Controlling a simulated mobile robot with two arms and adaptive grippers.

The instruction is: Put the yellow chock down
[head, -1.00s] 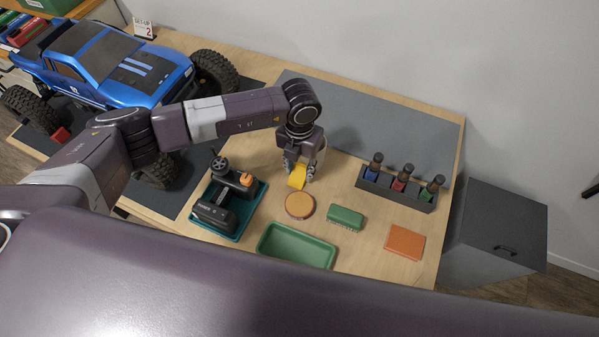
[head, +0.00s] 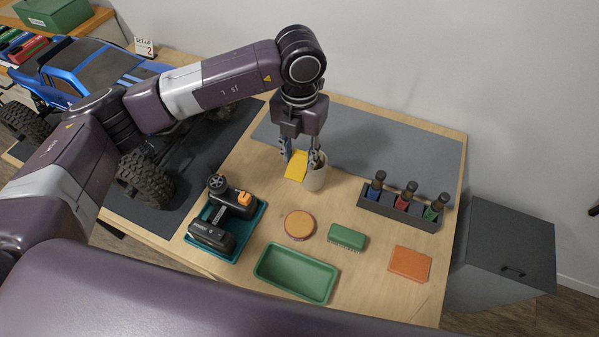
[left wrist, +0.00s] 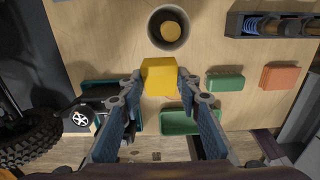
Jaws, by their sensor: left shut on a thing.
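The yellow chock (head: 296,166) is held between the fingers of my left gripper (head: 299,158), which is shut on it. In the left wrist view the chock (left wrist: 158,76) sits between the fingertips (left wrist: 160,84). The gripper points down and appears to hold the chock above the wooden table, beside a pale cup (head: 316,178). Whether the chock touches the cup is not clear. My right gripper is not in view.
An orange round disc (head: 300,225), green brush (head: 348,237), green tray (head: 262,268), orange square (head: 410,264) and teal tray (head: 240,245) stand in front. The blue truck (head: 95,65) is at left. Bare wood lies between cup and rack.

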